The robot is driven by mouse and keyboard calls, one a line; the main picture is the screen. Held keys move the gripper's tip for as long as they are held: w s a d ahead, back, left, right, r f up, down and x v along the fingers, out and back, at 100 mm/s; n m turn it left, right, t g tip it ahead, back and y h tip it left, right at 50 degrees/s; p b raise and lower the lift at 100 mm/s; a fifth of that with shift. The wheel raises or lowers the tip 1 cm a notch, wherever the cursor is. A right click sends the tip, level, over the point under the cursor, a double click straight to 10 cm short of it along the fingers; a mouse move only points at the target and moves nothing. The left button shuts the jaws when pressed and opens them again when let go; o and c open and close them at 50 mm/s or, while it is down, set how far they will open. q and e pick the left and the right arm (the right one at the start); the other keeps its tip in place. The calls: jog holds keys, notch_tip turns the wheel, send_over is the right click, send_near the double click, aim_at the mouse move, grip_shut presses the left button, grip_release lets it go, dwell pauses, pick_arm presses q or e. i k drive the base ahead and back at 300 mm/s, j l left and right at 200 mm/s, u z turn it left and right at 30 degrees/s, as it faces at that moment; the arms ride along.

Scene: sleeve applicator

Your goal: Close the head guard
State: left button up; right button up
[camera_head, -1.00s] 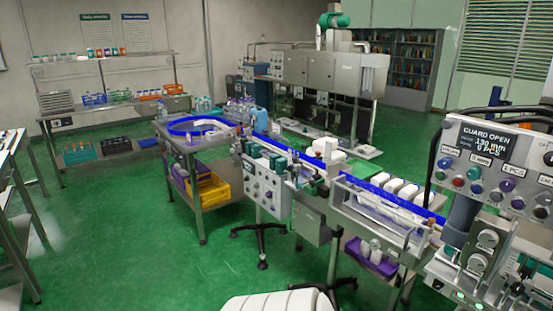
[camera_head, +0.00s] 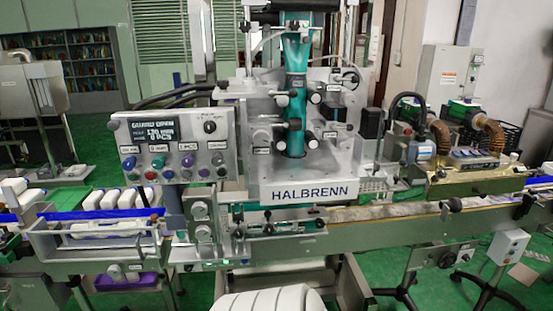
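The sleeve applicator head (camera_head: 297,115) stands upright in the middle of the view, with a teal sleeve running down through it. Which clear panel is the head guard, I cannot tell for sure. The control panel (camera_head: 178,147) to its left has a dark display (camera_head: 156,133) that reads GUARD OPEN, with 130 mm and 0 PCS below. The front of the teal sleeve column looks uncovered. Neither of my grippers is in view.
A conveyor (camera_head: 390,226) runs across in front of the machine. A brass-coloured tunnel with copper hoses (camera_head: 470,170) is at the right.

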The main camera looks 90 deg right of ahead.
aim_at(454, 205)
jog(key=z, duration=2)
